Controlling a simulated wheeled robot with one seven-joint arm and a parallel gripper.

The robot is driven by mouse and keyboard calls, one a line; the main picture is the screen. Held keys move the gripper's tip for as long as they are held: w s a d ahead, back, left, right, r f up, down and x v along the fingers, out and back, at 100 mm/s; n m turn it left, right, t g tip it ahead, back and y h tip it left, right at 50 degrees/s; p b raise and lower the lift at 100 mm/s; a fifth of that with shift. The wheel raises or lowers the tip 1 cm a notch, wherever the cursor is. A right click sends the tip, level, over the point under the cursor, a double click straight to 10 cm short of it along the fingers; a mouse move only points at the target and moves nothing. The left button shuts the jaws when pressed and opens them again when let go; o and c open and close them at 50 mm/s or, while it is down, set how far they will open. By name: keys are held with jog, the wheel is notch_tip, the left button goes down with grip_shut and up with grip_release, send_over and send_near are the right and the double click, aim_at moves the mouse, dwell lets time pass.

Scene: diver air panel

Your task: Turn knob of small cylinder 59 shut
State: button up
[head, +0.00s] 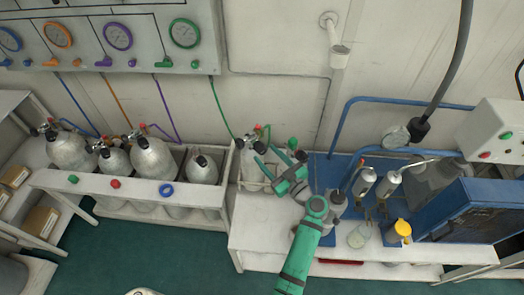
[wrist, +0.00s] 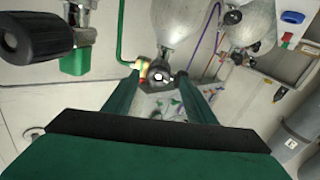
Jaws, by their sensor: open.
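My gripper (head: 264,155) is open, its two green fingers pointing up and left toward the valve of a silver cylinder (head: 250,174) in the white rack. In the wrist view the gripper (wrist: 158,78) has its fingertips on either side of a dark round valve end (wrist: 158,74) with a yellow and red piece beside it. I cannot tell whether they touch it. Above it in that view is a silver cylinder body (wrist: 176,22). No number 59 can be read, so I cannot tell which cylinder bears it. The gripper and wrist hide part of this cylinder's right side.
Several silver cylinders (head: 152,158) stand in the rack to the left. A panel with gauges (head: 118,36) hangs above. A black knob (wrist: 32,32) with a green block is close at the wrist view's upper left. Small bottles (head: 388,180) and a blue box (head: 468,212) stand right.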

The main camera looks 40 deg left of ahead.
aim_at(264, 152)
jog(key=shift+x, duration=1.8)
jog(key=shift+w, duration=0.15)
jog(key=shift+c, duration=0.6)
jog(key=c, duration=0.9)
